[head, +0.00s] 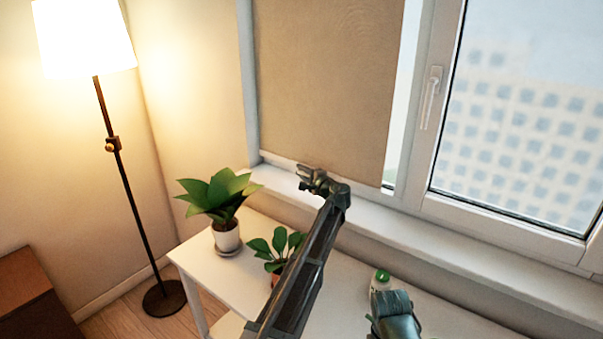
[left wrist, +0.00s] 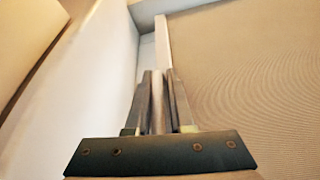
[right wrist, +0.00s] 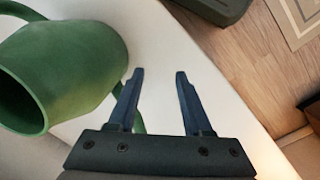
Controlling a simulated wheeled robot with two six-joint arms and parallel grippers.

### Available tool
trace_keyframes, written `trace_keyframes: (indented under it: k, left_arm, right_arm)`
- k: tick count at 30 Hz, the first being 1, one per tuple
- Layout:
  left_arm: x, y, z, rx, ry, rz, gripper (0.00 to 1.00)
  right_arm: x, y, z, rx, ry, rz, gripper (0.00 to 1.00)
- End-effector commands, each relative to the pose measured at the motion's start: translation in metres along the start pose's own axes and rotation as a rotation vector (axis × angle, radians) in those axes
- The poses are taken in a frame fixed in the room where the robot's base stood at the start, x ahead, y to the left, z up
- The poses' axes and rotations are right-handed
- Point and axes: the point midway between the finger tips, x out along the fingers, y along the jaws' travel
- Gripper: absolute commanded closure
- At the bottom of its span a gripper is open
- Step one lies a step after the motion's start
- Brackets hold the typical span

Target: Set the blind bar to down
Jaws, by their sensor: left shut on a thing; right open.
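The tan roller blind (head: 330,80) covers the left window pane and hangs down nearly to the sill. The pale blind bar (left wrist: 163,45) runs along its lower edge, away from the left wrist camera. My left gripper (head: 309,178) is at the blind's lower edge, just above the sill. In the left wrist view its fingers (left wrist: 157,80) are shut on the near part of the bar. My right gripper (right wrist: 158,75) is open and empty above the white table, beside a green vessel. In the head view its fingertips are hidden.
Two potted plants, a larger one (head: 226,237) and a smaller one (head: 279,243), stand on the white table (head: 195,262). The window sill (head: 450,250) is clear. A lit floor lamp (head: 118,165) stands left.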

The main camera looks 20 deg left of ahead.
Motion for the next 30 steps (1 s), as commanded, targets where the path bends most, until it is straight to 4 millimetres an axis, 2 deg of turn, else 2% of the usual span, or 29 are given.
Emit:
trace_keyframes:
  k: [10, 11, 15, 25, 30]
  left_arm:
    - [-0.001, 0.002, -0.001, -0.001, 0.001, 0.002, 1.0]
    - [-0.001, 0.002, -0.001, -0.001, 0.001, 0.002, 0.77]
    - [0.0, 0.002, -0.001, 0.0, 0.001, 0.001, 0.55]
    - [-0.004, 0.002, 0.0, 0.0, 0.001, 0.0, 0.55]
    - [-0.028, 0.001, 0.001, 0.0, 0.002, 0.0, 0.55]
  right_arm:
    - [0.001, 0.0, 0.0, 0.0, 0.0, 0.0, 0.5]
    - [0.001, 0.0, 0.0, 0.0, 0.0, 0.0, 0.5]
    - [0.002, 0.0, 0.0, 0.0, 0.0, 0.0, 0.5]
    - [0.001, 0.0, 0.0, 0.0, 0.0, 0.0, 0.5]
    - [-0.001, 0.0, 0.0, 0.0, 0.0, 0.0, 0.5]
